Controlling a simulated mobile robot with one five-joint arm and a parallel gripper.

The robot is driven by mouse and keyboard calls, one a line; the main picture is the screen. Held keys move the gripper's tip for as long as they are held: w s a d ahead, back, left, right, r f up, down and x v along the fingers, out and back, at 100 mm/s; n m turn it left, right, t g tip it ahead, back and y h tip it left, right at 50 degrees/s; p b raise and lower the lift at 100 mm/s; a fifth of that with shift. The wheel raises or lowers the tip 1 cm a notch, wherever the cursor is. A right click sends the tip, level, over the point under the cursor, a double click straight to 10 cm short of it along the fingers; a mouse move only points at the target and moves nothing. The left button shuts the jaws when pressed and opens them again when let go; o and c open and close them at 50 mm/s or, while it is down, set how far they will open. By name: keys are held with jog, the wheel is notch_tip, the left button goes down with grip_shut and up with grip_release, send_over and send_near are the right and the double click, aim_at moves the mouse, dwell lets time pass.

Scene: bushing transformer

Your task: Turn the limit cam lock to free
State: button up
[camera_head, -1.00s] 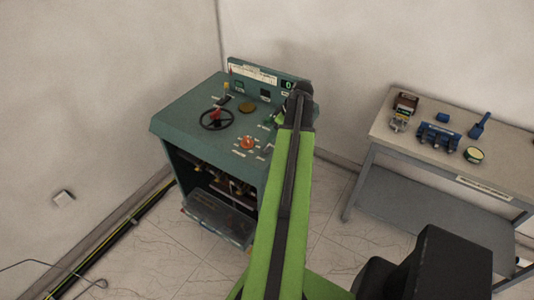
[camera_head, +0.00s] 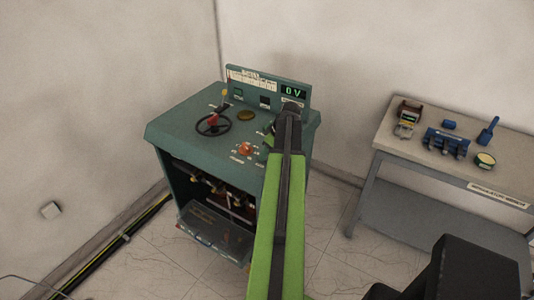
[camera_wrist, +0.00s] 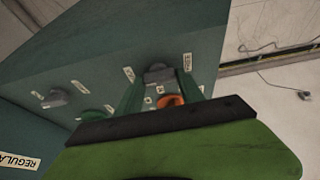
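The green control cabinet (camera_head: 215,150) stands against the wall, its top panel carrying several controls. In the wrist view a grey knob (camera_wrist: 157,73) lies ahead between my fingers, with small white labels around it. I cannot read the labels well enough to tell which control is the limit cam lock. An orange button (camera_wrist: 171,100) shows nearer, partly hidden by my gripper's dark front bar. Another grey knob (camera_wrist: 57,98) and a green button (camera_wrist: 92,115) are to the left. My gripper (camera_wrist: 160,80) is open over the panel, fingers apart; contact with the knob is not clear.
A black handwheel (camera_head: 213,124) with a red centre is on the panel's left side. A grey workbench (camera_head: 440,165) with several small items stands at the right. Floor between them is clear.

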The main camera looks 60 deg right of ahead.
jog(key=shift+a, duration=0.1)
jog(key=c, duration=0.8)
jog(key=shift+m, duration=0.3)
jog(key=m+h, duration=0.1)
jog(key=m, duration=0.2)
jog(key=shift+a+h, duration=0.1)
jog(key=shift+h, duration=0.2)
jog(key=m+h, duration=0.1)
jog(key=m, duration=0.2)
jog(key=m+g, duration=0.1)
jog(key=m, duration=0.1)
jog(key=shift+w+m+h, duration=0.15)
jog(key=shift+m+h, duration=0.25)
jog(key=m+g, duration=0.1)
jog(key=m, duration=0.1)
jog(key=m+h, duration=0.1)
jog(key=m, duration=0.1)
jog(key=shift+w+a+g, duration=0.1)
jog(key=shift+w+g, duration=0.05)
jog(key=shift+g, duration=0.25)
jog(key=shift+m+g, duration=0.8)
jog(key=shift+m, duration=1.4)
